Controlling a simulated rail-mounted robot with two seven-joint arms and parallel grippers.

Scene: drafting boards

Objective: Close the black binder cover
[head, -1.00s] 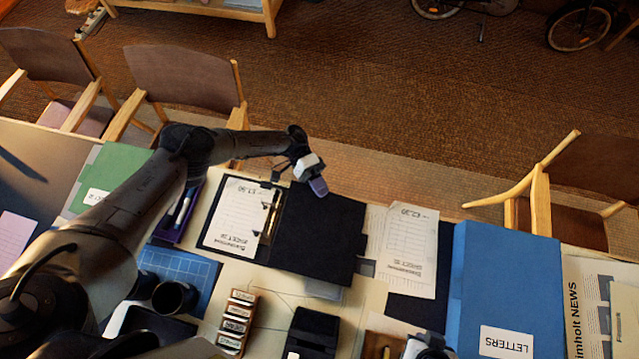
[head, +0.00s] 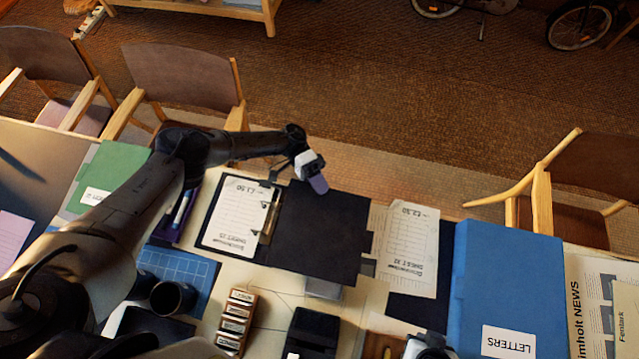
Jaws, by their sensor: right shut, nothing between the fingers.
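The black binder lies open on the table. Its left half holds a white printed sheet (head: 238,212) beside a metal ring strip (head: 269,217). Its black cover (head: 320,232) is spread to the right, looking flat or nearly flat. My right gripper (head: 428,345) is at the bottom edge of the view, partly cut off, shut and empty, away from the binder.
Loose sheets (head: 411,240) lie just right of the cover, then a blue LETTERS folder (head: 508,270). A dark mug (head: 172,298), a small labelled rack (head: 236,320) and a black object (head: 313,332) stand nearer me. A green folder (head: 115,175) is at left.

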